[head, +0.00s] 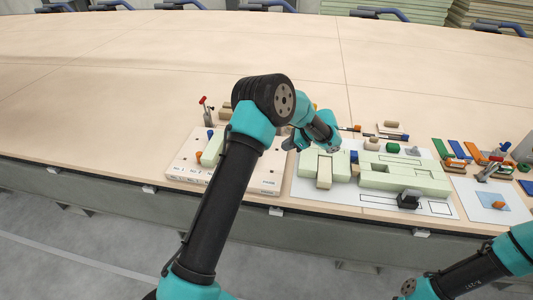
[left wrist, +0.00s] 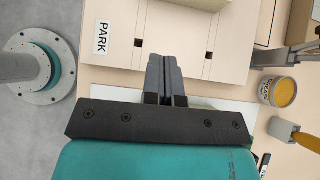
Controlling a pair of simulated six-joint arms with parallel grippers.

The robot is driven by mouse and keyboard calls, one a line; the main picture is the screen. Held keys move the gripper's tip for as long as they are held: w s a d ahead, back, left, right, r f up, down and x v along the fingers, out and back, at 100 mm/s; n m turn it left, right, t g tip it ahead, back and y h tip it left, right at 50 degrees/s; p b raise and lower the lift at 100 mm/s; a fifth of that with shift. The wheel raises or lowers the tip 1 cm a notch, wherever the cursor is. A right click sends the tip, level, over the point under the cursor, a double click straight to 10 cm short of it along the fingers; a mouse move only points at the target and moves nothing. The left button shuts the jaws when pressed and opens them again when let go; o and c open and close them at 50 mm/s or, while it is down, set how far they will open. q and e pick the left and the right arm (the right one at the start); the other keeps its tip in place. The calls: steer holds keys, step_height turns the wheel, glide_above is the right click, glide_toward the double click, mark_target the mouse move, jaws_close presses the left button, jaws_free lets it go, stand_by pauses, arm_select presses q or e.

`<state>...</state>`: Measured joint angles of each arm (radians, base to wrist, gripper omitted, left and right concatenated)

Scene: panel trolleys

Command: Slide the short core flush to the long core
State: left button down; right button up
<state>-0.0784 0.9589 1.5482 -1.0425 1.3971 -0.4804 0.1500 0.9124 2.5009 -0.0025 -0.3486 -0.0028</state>
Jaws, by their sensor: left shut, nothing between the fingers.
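The short core (head: 311,164) is a pale green block on a white sheet, with a beige bar (head: 325,172) lying across it. The long core (head: 400,182) is a larger pale green block to its right; a narrow gap with a blue piece (head: 354,157) shows between them. My left gripper (head: 290,143) is shut and empty, above and behind the short core's left end. In the left wrist view its two dark fingers (left wrist: 165,78) are together, over the board marked PARK. My right gripper is out of view; only part of that arm shows at lower right.
A black block (head: 408,200) sits at the long core's front. Coloured strips and a clamp (head: 490,170) lie right.

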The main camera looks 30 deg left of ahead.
arm_select(q)
steer(key=x, duration=0.9)
steer(key=shift+f, duration=0.1)
steer(key=a, duration=0.1)
steer(key=s+a, duration=0.1)
steer(key=a, duration=0.1)
steer(key=shift+s+a+f, duration=0.1)
steer(key=shift+f, duration=0.15)
steer(key=shift+s+a, duration=0.15)
steer(key=shift+a, duration=0.4)
